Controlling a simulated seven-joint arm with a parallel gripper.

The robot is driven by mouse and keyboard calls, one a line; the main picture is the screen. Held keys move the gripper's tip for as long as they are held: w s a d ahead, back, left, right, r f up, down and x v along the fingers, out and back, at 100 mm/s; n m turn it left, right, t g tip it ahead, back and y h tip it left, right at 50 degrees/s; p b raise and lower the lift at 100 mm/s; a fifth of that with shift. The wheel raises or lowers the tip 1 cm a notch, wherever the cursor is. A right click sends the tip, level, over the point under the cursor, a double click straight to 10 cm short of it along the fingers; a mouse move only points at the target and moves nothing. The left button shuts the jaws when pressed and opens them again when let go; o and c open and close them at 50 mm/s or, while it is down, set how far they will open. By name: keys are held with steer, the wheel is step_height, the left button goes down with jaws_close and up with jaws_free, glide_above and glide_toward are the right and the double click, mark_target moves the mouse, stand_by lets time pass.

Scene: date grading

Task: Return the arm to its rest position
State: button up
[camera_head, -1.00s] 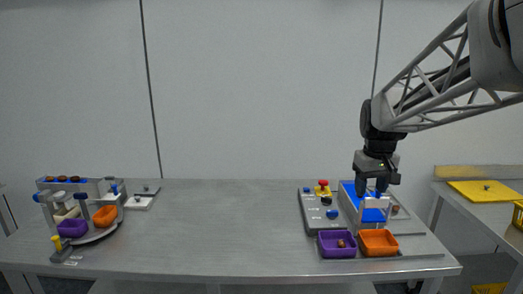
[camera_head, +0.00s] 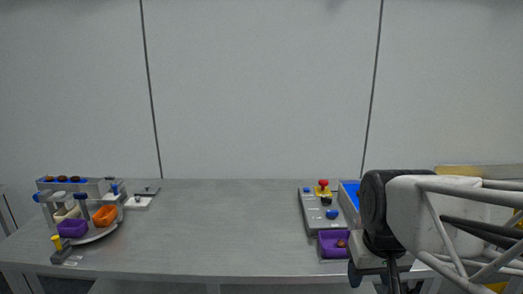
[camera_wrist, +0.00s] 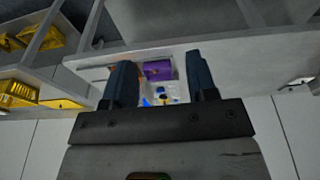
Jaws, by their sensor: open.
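My gripper (camera_head: 384,284) is at the lower right of the head view, in front of the table's near edge, with its fingertips partly cut off by the frame. In the wrist view my gripper (camera_wrist: 160,80) shows two dark fingers spread apart with nothing held between them. My arm crosses the right side of the head view and hides the orange tray and much of the blue-topped station (camera_head: 350,192).
A purple tray (camera_head: 323,250) with a brown date stands at the table's front right, beside a grey button panel (camera_head: 313,212). A turntable (camera_head: 95,236) with small trays stands far left. The table's middle (camera_head: 220,220) is clear. Yellow crates (camera_wrist: 18,93) show in the wrist view.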

steer(key=s+f, duration=0.1)
steer(key=s, duration=0.2)
steer(key=s+a+f, duration=0.1)
steer(key=s, duration=0.1)
steer(key=shift+s+f, duration=0.1)
steer(key=shift+f, duration=0.25)
stand_by(2.7)
